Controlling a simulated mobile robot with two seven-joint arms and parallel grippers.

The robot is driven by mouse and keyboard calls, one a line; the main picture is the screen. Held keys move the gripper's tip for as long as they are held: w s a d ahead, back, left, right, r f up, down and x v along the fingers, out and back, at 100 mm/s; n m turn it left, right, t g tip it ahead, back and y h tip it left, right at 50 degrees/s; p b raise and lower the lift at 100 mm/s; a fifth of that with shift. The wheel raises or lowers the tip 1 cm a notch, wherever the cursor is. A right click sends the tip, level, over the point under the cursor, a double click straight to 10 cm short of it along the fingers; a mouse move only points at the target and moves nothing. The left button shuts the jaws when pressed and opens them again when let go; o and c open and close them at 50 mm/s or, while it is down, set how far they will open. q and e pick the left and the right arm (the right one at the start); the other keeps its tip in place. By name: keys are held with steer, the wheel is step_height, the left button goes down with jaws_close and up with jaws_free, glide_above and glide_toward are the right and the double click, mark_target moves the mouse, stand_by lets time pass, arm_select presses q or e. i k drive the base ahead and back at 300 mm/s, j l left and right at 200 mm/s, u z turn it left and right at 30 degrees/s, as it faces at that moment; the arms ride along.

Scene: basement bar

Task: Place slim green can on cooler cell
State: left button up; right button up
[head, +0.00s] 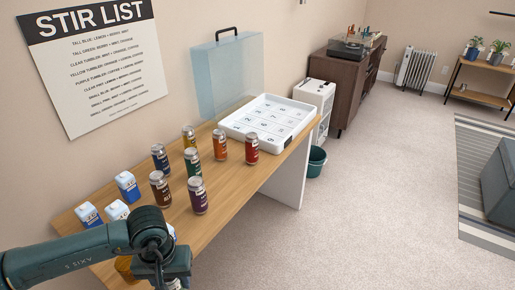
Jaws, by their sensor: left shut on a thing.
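The white cooler (233,133) with numbered cells stands at the far end of the wooden table, its clear bluish lid (228,75) raised against the wall. The numbered cells look empty. My left gripper (164,280) is at the bottom edge of the head view, over the near end of the table, well short of the cooler. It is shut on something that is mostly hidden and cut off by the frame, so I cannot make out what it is. My right gripper is not in view.
Several cans stand mid-table before the cooler, among them a red can (252,150), a purple can (198,197) and a blue can (160,158). Blue-and-white cartons (127,187) stand at the near left. A green bin (316,162) is on the floor. Open carpet lies right.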

mark_target(281, 130)
steer(key=i+l+u, duration=0.1)
steer(key=i+l, duration=0.2)
steer(key=i+l+u, duration=0.1)
steer(key=i+l, duration=0.15)
steer(key=i+l+u, duration=0.1)
steer(key=i+l, duration=0.15)
steer(key=l, duration=0.25)
steer(key=i+l+u, duration=0.1)
steer(key=i+l, duration=0.15)
steer(key=l, duration=0.15)
steer(key=i+l+u, duration=0.1)
steer(key=i+l, duration=0.15)
steer(key=l, duration=0.15)
steer(key=i+l+u, duration=0.1)
steer(key=l, duration=0.3)
steer(key=i, duration=0.1)
